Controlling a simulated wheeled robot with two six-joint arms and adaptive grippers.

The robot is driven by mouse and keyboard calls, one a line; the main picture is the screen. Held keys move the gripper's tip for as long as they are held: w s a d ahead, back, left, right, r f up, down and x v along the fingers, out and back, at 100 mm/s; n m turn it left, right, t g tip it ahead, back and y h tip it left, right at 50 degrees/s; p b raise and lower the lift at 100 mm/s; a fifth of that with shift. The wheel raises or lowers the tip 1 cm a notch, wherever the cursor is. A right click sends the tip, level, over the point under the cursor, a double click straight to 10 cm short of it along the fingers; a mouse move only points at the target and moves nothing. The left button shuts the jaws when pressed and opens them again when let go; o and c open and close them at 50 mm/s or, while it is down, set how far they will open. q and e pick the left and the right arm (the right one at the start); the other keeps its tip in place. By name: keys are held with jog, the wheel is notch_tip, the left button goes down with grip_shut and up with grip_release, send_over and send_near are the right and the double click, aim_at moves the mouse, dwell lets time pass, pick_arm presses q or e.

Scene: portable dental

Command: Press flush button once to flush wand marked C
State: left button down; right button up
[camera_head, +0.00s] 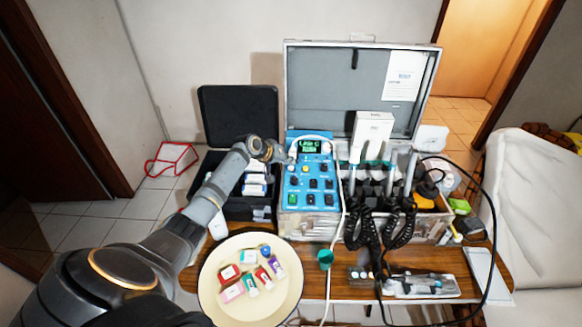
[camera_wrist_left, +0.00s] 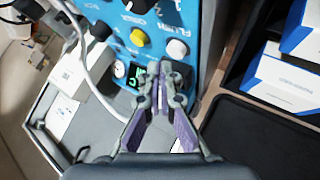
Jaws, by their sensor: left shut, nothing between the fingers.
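A blue control panel (camera_head: 310,190) with a small green display (camera_head: 310,146), knobs and buttons sits in the open silver case. In the left wrist view the panel shows a yellow button (camera_wrist_left: 140,37), a white button (camera_wrist_left: 177,48) near lettering that looks like "FLUSH", and the lit display (camera_wrist_left: 134,75). My left gripper (camera_head: 278,152) is by the panel's upper left; in the wrist view its closed, empty fingertips (camera_wrist_left: 164,70) are in front of the display end, near the white button. Contact cannot be told. Several black wands (camera_head: 378,205) stand right of the panel; no letter C is readable.
A black open case (camera_head: 240,207) with small boxes is left of the panel. A round cream tray (camera_head: 215,300) with small packages is in front. A teal cup (camera_head: 325,259) and coiled black cords (camera_head: 405,228) are near the table's front. White tubing crosses beside the panel.

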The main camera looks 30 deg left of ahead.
pick_arm(q)
notch_tip(320, 180, up, 5)
jog(key=p, duration=0.5)
jog(key=shift+s, duration=0.15)
jog(key=shift+f, duration=0.1)
dwell(0.6)
